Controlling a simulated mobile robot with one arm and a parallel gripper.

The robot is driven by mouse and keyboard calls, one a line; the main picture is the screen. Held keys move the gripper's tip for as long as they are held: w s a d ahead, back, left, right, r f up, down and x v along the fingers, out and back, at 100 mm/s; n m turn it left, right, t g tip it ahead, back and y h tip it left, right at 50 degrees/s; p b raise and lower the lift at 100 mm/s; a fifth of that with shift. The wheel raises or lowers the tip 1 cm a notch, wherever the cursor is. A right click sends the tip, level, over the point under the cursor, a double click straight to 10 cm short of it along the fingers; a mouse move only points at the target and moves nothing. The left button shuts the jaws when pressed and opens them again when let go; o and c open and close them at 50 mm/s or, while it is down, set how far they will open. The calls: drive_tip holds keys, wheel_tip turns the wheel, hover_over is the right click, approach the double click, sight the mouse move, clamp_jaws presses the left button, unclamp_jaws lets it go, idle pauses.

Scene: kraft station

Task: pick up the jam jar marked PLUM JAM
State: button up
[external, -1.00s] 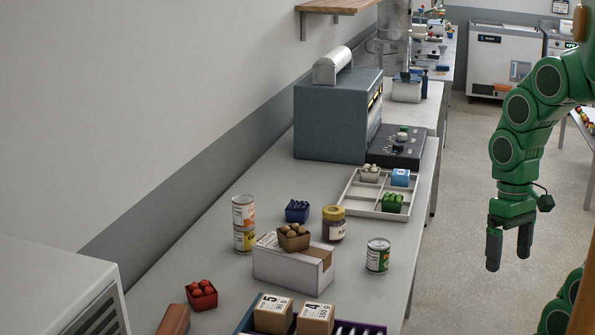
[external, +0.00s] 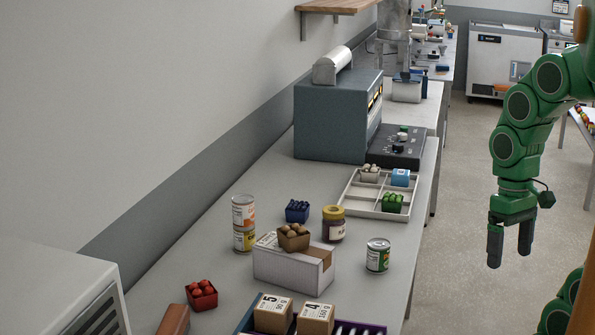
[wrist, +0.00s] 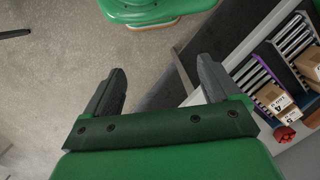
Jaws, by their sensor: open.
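A jam jar (external: 334,228) with a yellow lid and a pale label stands upright on the grey bench. It is behind the white box and to the right of a small blue basket. Its label is too small to read for certain. My gripper (external: 509,240) hangs over the floor to the right of the bench, fingers pointing down, well apart from the jar. In the wrist view my gripper (wrist: 162,85) is open with nothing between its fingers. The jar does not show in the wrist view.
A white box (external: 290,268) carrying a basket of brown items stands in front of the jar. Stacked cans (external: 243,222) are left, a green-labelled can (external: 378,256) right. A divided tray (external: 352,204) lies behind. Bare bench (external: 215,258) shows at left.

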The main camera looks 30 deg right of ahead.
wheel_tip(320, 180, up, 4)
drive_tip(key=d, duration=0.2)
drive_tip(key=w+a+r+m+y, duration=0.2)
drive_tip(key=w+a+m+y, duration=0.35)
drive_tip(key=w+a, duration=0.9)
drive_tip(key=w+a+r+m+t+y, duration=0.15)
drive_tip(key=w+m+y, duration=0.25)
drive_tip(key=w, duration=0.5)
drive_tip(key=w+a+r+m+t+y, duration=0.1)
drive_tip(key=w+r+m+t+y, duration=0.3)
drive_tip(key=w, duration=0.4)
drive_tip(key=w+d+f+m+t, duration=0.4)
drive_tip(key=w+d+m, duration=0.3)
drive_tip(key=w, duration=0.2)
drive_tip(key=w+d+f+m+t, duration=0.45)
drive_tip(key=w+d+m, duration=0.25)
drive_tip(key=w, duration=0.3)
approach(324, 209)
drive_tip(key=shift+w+a+f+h, duration=0.1)
drive_tip(key=shift+w+a+h, duration=0.35)
drive_tip(key=shift+a, duration=0.15)
drive_tip(key=shift+x, duration=3.9)
